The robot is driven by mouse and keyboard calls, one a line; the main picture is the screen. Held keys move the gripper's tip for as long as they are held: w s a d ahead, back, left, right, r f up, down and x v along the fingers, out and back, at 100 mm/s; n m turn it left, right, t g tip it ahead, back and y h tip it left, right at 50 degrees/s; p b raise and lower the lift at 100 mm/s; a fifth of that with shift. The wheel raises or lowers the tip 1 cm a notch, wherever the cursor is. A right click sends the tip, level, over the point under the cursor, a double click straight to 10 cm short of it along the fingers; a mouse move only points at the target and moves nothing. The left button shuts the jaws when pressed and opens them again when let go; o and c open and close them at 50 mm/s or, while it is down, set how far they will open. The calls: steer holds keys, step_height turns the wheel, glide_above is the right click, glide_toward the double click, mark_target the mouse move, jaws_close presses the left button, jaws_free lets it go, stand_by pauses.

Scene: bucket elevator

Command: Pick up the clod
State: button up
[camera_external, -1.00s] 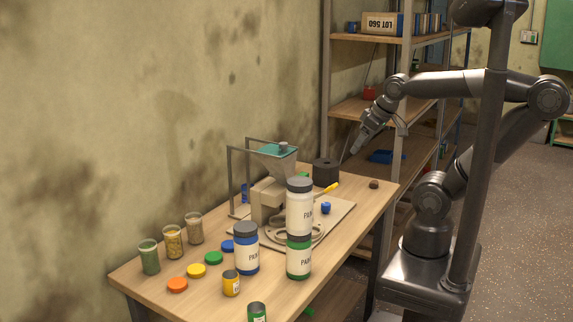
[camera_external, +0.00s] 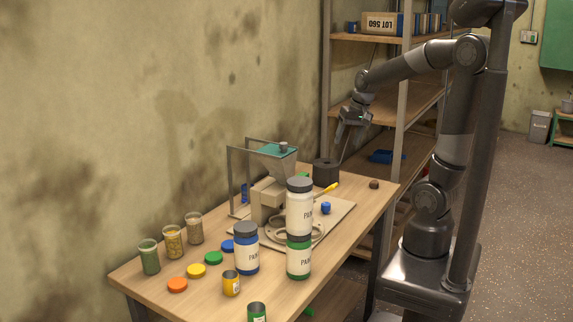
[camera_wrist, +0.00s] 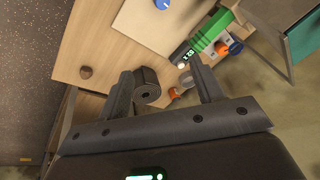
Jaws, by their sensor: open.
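The clod (camera_external: 374,184) is a small dark brown lump on the bare right end of the wooden table, near its right edge. In the wrist view the clod (camera_wrist: 86,72) lies on the pale wood, left of and beyond my fingers. My gripper (camera_external: 348,146) hangs above the far right part of the table, above and to the left of the clod and apart from it. In the wrist view my gripper (camera_wrist: 165,85) has its two fingers wide apart with nothing held between them.
A dark cylinder (camera_external: 325,173) stands on the table left of the clod. A bucket-elevator device with a hopper (camera_external: 272,160) stands on a board, with stacked paint jars (camera_external: 299,230) in front. Metal shelving (camera_external: 405,110) rises behind. The wood around the clod is clear.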

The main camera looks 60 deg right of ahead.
steer(key=w+d+f+m+g, duration=0.1)
steer(key=d+f+m, duration=0.25)
steer(key=d, duration=0.45)
steer(key=w+d+f+m+g, duration=0.1)
steer(key=d+f+m, duration=0.1)
steer(key=d+f, duration=0.4)
steer(key=m+g, duration=0.1)
steer(key=m, duration=0.3)
glide_above(374, 181)
step_height(374, 181, down, 7)
step_height(374, 181, down, 10)
steer(key=shift+f, duration=0.15)
steer(key=shift+c, duration=0.3)
steer(key=c, duration=1)
